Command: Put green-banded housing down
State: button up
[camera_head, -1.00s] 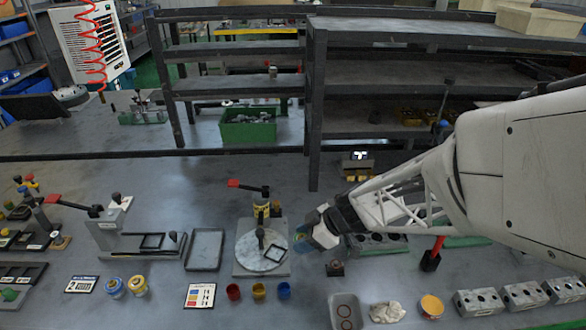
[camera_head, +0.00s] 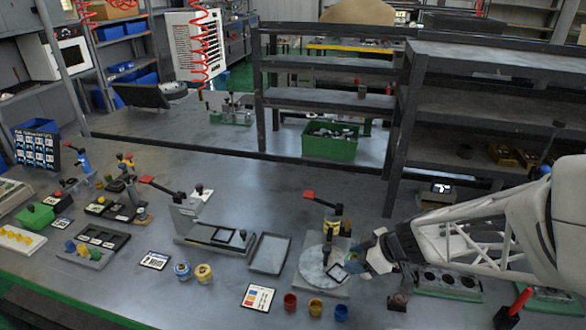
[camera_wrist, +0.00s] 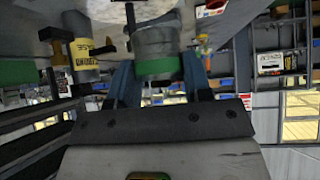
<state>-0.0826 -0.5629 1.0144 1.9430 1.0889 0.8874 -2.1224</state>
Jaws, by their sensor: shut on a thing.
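The green-banded housing, a grey cylinder with a green band (camera_wrist: 158,66), is between my gripper's blue fingers in the wrist view. My gripper (camera_wrist: 160,82) is shut on it. In the head view my gripper (camera_head: 372,258) is at the right edge of a fixture's round grey plate (camera_head: 312,266). The housing is mostly hidden there by the fingers, and I cannot tell whether it touches anything below. The fixture has a red-handled lever (camera_head: 322,200) and a yellow-labelled post (camera_head: 331,226), which also shows in the wrist view (camera_wrist: 84,58).
An empty grey tray (camera_head: 270,254) lies left of the fixture. Red (camera_head: 290,304), orange (camera_head: 315,307) and blue (camera_head: 341,312) cups stand in front. A shelf rack (camera_head: 400,135) stands behind.

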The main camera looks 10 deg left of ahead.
jog(key=s+a+n+g, duration=0.1)
jog(key=a+n, duration=0.1)
jog(key=a, duration=1.2)
jog(key=s+a+f+n+g, duration=0.1)
jog(key=s+a+n+g, duration=0.1)
jog(key=a, duration=1.3)
jog(key=shift+a+f, duration=0.15)
jog(key=shift+f, duration=0.1)
jog(key=shift+w, duration=0.1)
jog(key=shift+w+a+f, duration=0.25)
jog(key=shift+w+a, duration=1.5)
jog(key=shift+w, duration=0.1)
jog(key=shift+w+a+f, duration=0.25)
jog(key=shift+w+a, duration=1.5)
jog(key=shift+w, duration=0.05)
jog(key=shift+w+a+f, duration=0.25)
jog(key=shift+w+a, duration=1.5)
jog(key=shift+w, duration=0.1)
jog(key=shift+w+a, duration=0.15)
jog(key=shift+w+a+f, duration=0.1)
jog(key=shift+f, duration=1.65)
jog(key=shift+f, duration=0.15)
